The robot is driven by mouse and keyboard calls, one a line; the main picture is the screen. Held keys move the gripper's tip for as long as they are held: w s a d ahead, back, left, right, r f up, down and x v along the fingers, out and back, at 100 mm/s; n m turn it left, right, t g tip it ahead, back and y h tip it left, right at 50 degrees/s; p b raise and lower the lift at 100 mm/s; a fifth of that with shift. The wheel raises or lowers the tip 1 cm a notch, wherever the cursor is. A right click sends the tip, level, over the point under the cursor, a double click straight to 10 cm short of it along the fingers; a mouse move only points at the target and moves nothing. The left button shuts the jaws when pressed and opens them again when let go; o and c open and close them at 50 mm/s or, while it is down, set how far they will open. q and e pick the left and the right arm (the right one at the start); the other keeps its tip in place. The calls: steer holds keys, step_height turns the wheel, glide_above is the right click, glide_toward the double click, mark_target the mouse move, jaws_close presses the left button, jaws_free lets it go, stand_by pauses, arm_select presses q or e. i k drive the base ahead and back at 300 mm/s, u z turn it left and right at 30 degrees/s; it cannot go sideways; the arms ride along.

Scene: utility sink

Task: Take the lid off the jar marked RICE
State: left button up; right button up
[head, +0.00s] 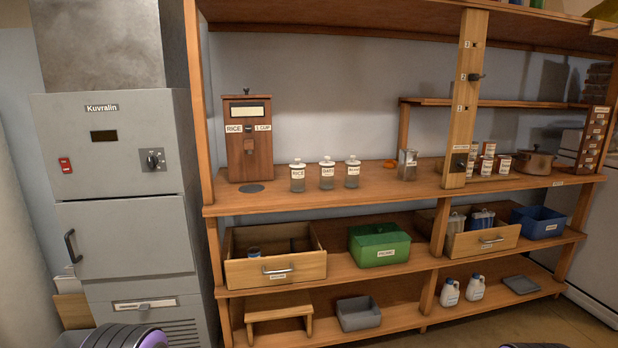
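The jar marked RICE (297,180) is a small clear jar with a white lid (297,163). It stands upright on the main shelf, leftmost in a row of three similar lidded jars. Its lid is on. The middle jar (327,178) looks marked OATS, and the label of the right jar (352,178) is too small to read surely. Neither gripper shows; only parts of my arms appear at the bottom edge, far from the jars.
A wooden RICE dispenser (248,145) stands left of the jars. An orange object (389,164) and a glass container (407,165) are to the right. The wooden shelf (300,200) is clear before the jars. An open drawer (275,268) juts out below.

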mark_target(297, 164)
steer(key=z, duration=0.35)
steer(key=i, duration=0.5)
steer(key=z, duration=0.45)
steer(key=i, duration=1)
steer(key=u, duration=0.3)
